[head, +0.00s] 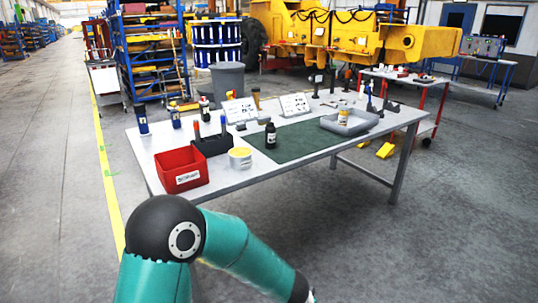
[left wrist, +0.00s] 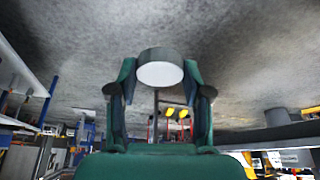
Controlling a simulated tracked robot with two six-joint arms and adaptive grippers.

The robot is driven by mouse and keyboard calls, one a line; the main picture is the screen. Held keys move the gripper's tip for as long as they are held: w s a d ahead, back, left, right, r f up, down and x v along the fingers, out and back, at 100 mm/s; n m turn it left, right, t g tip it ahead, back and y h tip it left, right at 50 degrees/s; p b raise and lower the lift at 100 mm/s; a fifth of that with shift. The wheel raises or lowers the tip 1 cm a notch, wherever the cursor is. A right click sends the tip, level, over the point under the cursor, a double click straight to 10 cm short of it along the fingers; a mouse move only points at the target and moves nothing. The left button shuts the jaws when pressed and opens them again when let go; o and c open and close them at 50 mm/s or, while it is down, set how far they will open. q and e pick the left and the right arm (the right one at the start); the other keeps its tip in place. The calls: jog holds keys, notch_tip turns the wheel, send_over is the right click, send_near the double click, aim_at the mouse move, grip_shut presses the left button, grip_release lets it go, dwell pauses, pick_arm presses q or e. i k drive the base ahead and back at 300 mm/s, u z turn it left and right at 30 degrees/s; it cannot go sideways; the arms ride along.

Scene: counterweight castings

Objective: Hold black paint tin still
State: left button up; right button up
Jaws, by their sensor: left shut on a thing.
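In the left wrist view, my left gripper (left wrist: 160,80) is shut on the black paint tin (left wrist: 160,68), a short cylinder with a dark grey side and a pale round end facing the camera. One finger presses each side of it. The tin is clear of any surface in that view, with concrete floor behind it. In the head view my left arm bends from the bottom edge towards the right and leaves the frame, so the gripper and tin are hidden there. My right gripper is in neither view.
A grey worktable (head: 225,180) stands ahead. It carries a red bin (head: 181,170), a yellow-topped tin (head: 240,158), a black bottle (head: 270,136) on a green mat (head: 310,140), and a grey tray (head: 352,124). Open floor lies in front and to the right.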

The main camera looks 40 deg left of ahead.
aim_at(270, 129)
jog(key=u, duration=1)
jog(key=i, duration=1)
jog(key=u, duration=0.1)
